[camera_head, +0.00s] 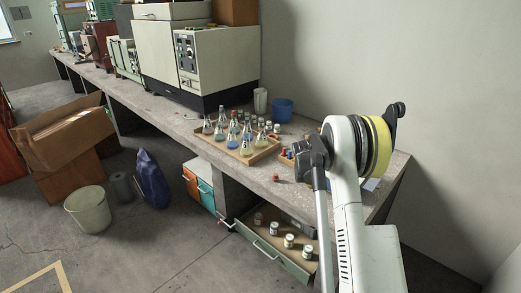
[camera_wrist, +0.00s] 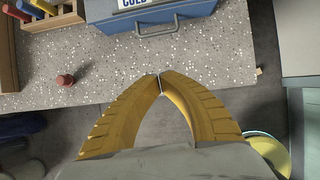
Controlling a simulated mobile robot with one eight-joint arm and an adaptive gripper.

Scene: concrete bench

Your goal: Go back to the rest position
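My gripper (camera_wrist: 160,78) shows in the wrist view with its two yellow ribbed fingers curving in until the tips meet. Nothing shows between them. The tips appear over the front part of the speckled bench (camera_wrist: 215,60), with floor visible below its edge. In the head view my raised arm stands at the right, in front of the bench's near end; I cannot make out the gripper's fingers there.
A blue box (camera_wrist: 160,22) with a handle and a small reddish object (camera_wrist: 65,80) are on the bench. A wooden tray of flasks (camera_head: 262,155) stands left of my arm. An open drawer (camera_head: 268,249) holding several jars sticks out below. A bin (camera_head: 88,212) stands on the floor.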

